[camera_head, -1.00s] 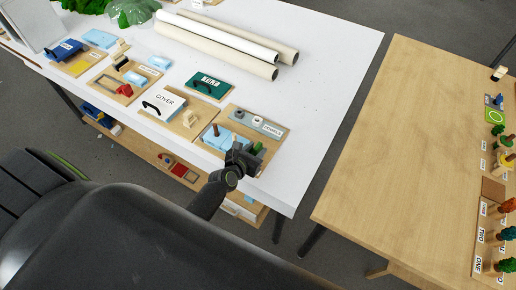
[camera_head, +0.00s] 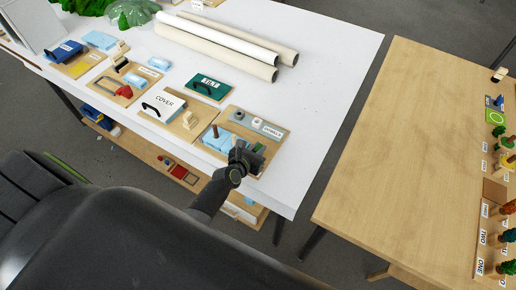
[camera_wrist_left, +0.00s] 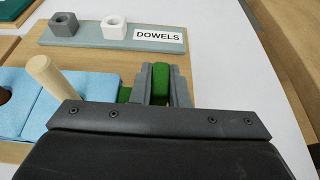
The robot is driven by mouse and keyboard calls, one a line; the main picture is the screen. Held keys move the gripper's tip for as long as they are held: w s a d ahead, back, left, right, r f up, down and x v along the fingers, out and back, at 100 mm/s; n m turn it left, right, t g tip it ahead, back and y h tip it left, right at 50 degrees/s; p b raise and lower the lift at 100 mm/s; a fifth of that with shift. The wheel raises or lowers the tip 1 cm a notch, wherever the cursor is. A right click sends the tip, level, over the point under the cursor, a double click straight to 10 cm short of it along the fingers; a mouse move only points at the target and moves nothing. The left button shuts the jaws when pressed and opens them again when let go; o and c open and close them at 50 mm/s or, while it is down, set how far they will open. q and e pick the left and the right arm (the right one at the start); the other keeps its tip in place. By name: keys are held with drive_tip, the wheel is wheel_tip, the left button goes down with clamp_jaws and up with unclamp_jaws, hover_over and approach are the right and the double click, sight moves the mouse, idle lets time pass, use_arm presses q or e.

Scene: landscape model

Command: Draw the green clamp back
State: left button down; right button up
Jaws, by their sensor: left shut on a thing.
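The green clamp (camera_wrist_left: 161,82) shows between the two grey fingers of my left gripper (camera_wrist_left: 164,84) in the left wrist view. The gripper is shut on its upright green part. More green shows low to the left of the fingers, beside light blue blocks (camera_wrist_left: 88,88). The rest of the clamp is hidden behind my gripper. In the head view my left gripper (camera_head: 245,156) is at the right end of the wooden board, near the white table's front edge. My right gripper is not in view.
A wooden dowel (camera_wrist_left: 44,74) stands tilted at the blue blocks. A grey strip labelled DOWELS (camera_wrist_left: 84,38) lies behind, with two square holders. The COVER board (camera_head: 178,117) is to the left. White table to the right of the board is clear.

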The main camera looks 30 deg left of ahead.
use_arm(q)
drive_tip(key=shift+s+d+p, duration=0.1)
drive_tip(key=shift+d+p, duration=0.3)
drive_tip(key=shift+d, duration=0.75)
drive_tip(key=shift+f, duration=0.1)
drive_tip(key=c, duration=1.4)
unclamp_jaws()
drive_tip(key=shift+d, duration=0.15)
drive_tip(key=shift+s, duration=0.1)
